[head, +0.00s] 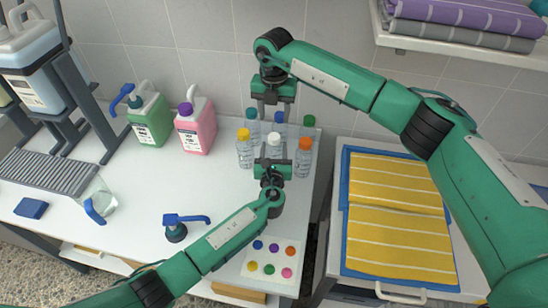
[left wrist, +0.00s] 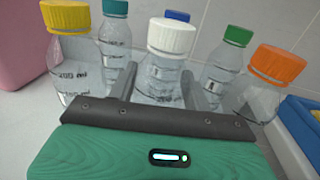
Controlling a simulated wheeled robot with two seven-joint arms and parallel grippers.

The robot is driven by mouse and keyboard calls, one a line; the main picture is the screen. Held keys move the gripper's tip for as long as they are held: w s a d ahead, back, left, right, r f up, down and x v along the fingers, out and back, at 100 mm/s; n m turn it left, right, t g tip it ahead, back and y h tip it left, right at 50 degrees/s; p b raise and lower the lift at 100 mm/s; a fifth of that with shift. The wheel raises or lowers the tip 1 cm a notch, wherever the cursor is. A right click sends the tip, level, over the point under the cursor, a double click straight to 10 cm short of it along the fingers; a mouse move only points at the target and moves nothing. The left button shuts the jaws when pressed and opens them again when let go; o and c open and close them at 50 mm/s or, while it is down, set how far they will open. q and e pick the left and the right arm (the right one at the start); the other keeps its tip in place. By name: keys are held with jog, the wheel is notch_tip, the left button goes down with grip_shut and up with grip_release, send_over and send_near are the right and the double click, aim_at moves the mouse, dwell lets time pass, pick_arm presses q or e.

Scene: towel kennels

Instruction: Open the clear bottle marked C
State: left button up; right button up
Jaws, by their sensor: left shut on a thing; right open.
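Several clear bottles stand together at the table's right end, with differently coloured caps. My left gripper (head: 273,162) is shut on the clear white-capped bottle (left wrist: 160,75), low on its body. The white cap (head: 274,140) is on the bottle, and the bottle looks upright. Around it stand bottles with a yellow cap (left wrist: 66,16), teal cap (left wrist: 115,7), blue cap (left wrist: 177,16), green cap (left wrist: 238,35) and orange cap (left wrist: 278,65). The letter on the held bottle cannot be read. My right gripper (head: 273,102) points down, open and empty, above and behind the white cap.
A green jug (head: 150,118) and a pink jug (head: 196,125) stand left of the bottles. A blue-handled pump (head: 176,228) and a card with coloured dots (head: 262,276) lie nearer. Yellow towels (head: 398,235) in a blue tray (head: 346,205) are at right.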

aim_at(274, 136)
pick_arm(q)
grip_shut()
pick_arm(e)
jog(key=m, duration=0.9)
jog(key=shift+f, duration=4)
